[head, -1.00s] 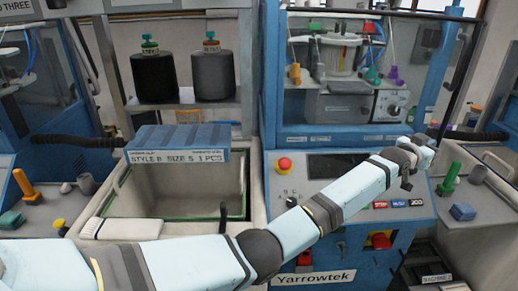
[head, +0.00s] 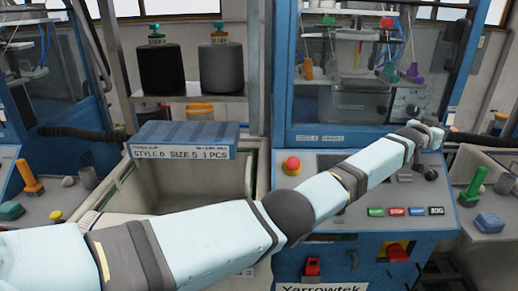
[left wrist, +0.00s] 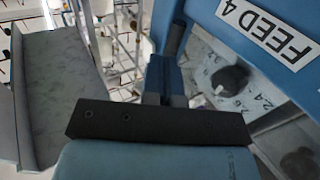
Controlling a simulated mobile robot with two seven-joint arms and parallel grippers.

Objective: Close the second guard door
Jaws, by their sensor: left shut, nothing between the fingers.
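The blue-framed clear guard door area (head: 310,135) is on the middle-right machine in the head view. I cannot tell there how far the door stands open. My left gripper (head: 430,133) is at the lower right corner of this frame, above the control panel. The left wrist view shows its fingers (left wrist: 165,78) shut and empty, with a dark rod (left wrist: 176,38) just beyond the tips. I cannot tell whether they touch. A blue frame labelled FEED 4 (left wrist: 270,30) is close on the right there. My right gripper is not in view.
The control panel (head: 335,205) with a red stop button (head: 291,165) lies under my left arm. A blue box (head: 185,138) sits on a grey bin to the left. Dark cones (head: 163,70) stand on a shelf behind. A green lever (head: 474,185) stands to the right.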

